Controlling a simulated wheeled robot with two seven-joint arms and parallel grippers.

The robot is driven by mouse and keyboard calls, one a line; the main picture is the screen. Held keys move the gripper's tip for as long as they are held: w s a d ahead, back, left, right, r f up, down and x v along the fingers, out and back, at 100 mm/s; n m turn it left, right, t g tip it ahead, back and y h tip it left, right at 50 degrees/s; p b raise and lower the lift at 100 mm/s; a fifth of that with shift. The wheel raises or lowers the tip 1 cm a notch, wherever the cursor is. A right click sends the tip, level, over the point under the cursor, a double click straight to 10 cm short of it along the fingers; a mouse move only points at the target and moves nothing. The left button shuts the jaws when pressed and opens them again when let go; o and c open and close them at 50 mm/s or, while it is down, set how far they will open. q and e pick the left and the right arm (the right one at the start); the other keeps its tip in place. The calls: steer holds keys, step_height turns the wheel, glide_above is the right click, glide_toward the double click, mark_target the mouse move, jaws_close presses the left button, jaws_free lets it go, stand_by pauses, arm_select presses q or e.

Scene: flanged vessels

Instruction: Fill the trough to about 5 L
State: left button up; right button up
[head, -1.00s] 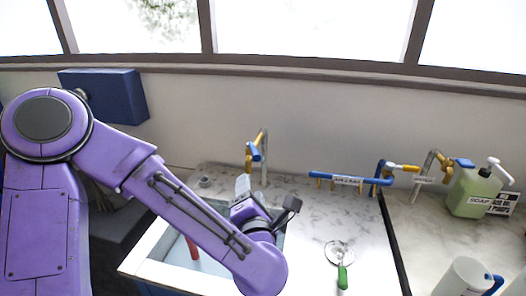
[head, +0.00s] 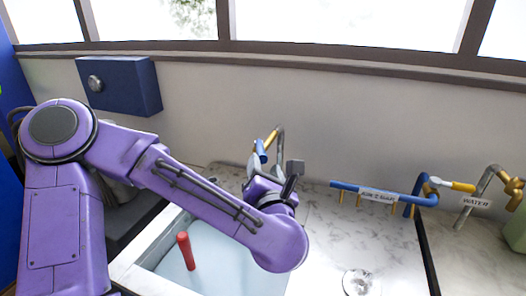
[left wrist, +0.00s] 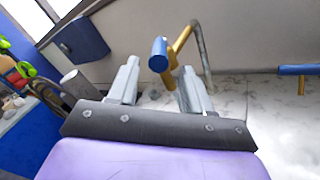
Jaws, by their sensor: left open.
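The white-rimmed trough (head: 135,265) is at the lower left of the head view, partly behind my left arm. A red upright handle (head: 186,251) stands in it; I cannot tell the water level. Behind it is a bent grey pipe tap with a brass valve body (head: 271,137) and a blue handle (head: 261,151); the blue handle also shows in the left wrist view (left wrist: 158,54). My left gripper (left wrist: 157,76) is open, its two fingers apart with the blue handle in line between and beyond them. In the head view my left gripper (head: 256,166) is just in front of this tap. My right gripper is out of view.
A blue pipe (head: 357,189) with small brass outlets and a label runs along the back right. Another tap labelled WATER (head: 476,202) stands farther right. A round drain (head: 358,281) lies in the marble counter. A blue box (head: 120,86) is on the wall.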

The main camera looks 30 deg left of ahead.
mark_target(261, 151)
arm_select(q)
steer(key=p+x, duration=0.2)
steer(key=x, duration=0.4)
steer(key=shift+s+r, duration=0.1)
steer(key=shift+r, duration=0.05)
steer(key=shift+w+a, duration=0.1)
steer(key=shift+w, duration=0.1)
steer(key=shift+s, duration=0.1)
jaws_close()
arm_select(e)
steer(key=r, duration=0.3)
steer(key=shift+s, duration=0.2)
